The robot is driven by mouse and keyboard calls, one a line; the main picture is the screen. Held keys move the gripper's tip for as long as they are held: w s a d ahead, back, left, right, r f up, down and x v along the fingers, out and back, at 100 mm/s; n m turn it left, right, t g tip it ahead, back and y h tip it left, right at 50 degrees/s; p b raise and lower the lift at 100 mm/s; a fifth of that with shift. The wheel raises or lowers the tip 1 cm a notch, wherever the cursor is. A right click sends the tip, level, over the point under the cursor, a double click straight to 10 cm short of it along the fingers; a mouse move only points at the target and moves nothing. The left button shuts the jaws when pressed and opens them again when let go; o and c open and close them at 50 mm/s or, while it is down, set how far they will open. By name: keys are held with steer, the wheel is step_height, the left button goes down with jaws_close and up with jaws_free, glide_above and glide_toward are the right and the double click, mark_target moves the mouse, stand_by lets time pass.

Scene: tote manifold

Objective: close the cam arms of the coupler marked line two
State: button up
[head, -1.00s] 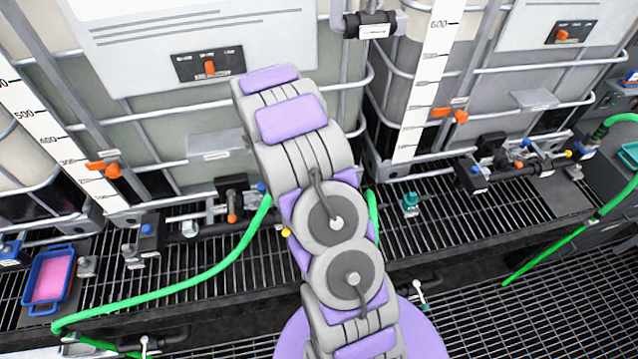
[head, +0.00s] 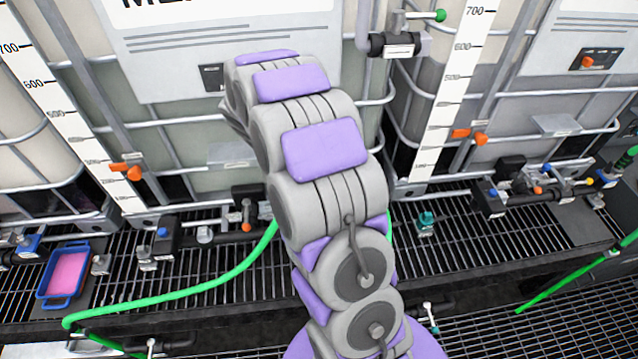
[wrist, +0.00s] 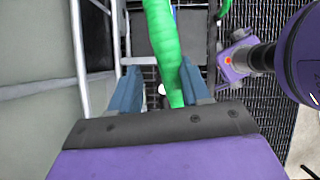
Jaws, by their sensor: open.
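Several black pipe couplers with small white tags show in the head view: one beside the green hose (head: 248,208), one at the left (head: 157,245), one at the right (head: 490,200) and one high on a grey pipe (head: 398,46). The tags are too small to read, so I cannot tell which is line two, nor how its cam arms stand. My gripper (wrist: 160,92) is open in the wrist view, its two blue fingers apart. The green hose (wrist: 163,45) runs between and beyond them; contact is unclear. In the head view my arm hides most of the gripper.
Large caged totes (head: 200,140) stand behind a black grating (head: 220,265). A blue tray with pink liquid (head: 43,291) sits at the left, a teal fitting (head: 426,222) right of my arm. Another green hose (head: 575,275) crosses at the right. A cage bar (wrist: 80,50) stands left of the gripper.

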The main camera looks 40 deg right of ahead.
steer(key=shift+v, duration=1.2)
